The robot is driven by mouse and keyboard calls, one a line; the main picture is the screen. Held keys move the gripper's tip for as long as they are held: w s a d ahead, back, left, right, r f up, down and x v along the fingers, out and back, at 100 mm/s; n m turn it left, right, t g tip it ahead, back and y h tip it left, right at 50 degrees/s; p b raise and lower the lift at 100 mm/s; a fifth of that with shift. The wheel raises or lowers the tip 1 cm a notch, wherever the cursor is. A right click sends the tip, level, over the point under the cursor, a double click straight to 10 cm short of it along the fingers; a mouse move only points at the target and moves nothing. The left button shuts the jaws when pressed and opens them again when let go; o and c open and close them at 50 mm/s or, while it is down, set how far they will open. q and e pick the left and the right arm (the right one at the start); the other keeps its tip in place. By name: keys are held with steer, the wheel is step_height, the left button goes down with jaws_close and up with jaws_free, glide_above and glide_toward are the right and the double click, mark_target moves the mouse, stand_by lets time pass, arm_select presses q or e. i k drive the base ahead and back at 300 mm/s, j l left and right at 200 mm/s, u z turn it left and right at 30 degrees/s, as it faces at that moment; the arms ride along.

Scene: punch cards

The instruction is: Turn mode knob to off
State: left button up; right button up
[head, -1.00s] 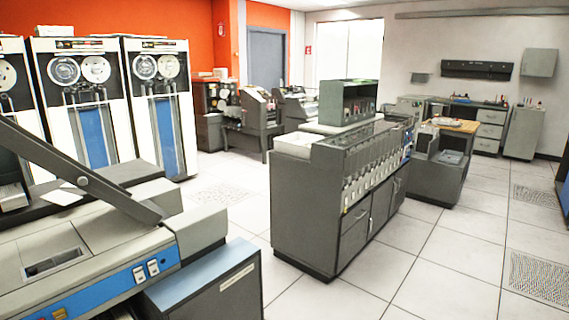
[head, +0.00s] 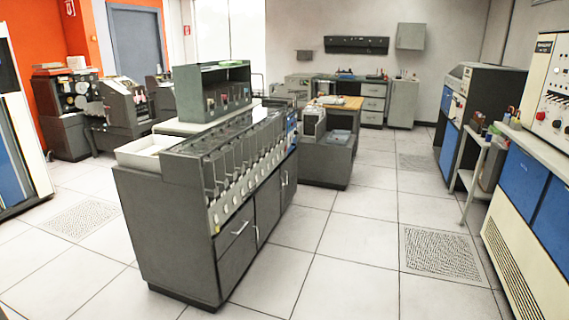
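A cream control panel (head: 552,95) with several knobs, switches and a red button stands at the right edge above blue doors. Small dark knobs (head: 557,100) show on it, but they are too small to tell which one is a mode knob or where it points. A grey card sorter (head: 190,205) with a row of pockets stands at the centre left; no mode knob can be made out on it. Neither of my grippers is in view.
A blue and grey cabinet (head: 455,125) and a small side table (head: 478,150) stand at the right. Open tiled floor (head: 345,245) lies between the sorter and the right-hand machines. A floor grille (head: 437,250) is set in it. A desk (head: 345,105) stands farther back.

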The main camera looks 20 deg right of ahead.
mark_target(539, 116)
steer(key=i+l+z, duration=0.45)
steer(key=i+z, duration=0.25)
steer(key=i, duration=0.15)
steer(key=i+z, duration=0.35)
steer(key=i, duration=0.15)
steer(key=i+z, duration=0.2)
steer(key=i, duration=0.3)
steer(key=i+j+z, duration=0.15)
steer(key=i, duration=0.3)
steer(key=i+j+z, duration=0.2)
steer(key=i, duration=0.25)
steer(key=i+j+z, duration=0.25)
steer(key=i+z, duration=0.15)
steer(key=i+j+z, duration=0.8)
steer(key=k, duration=0.1)
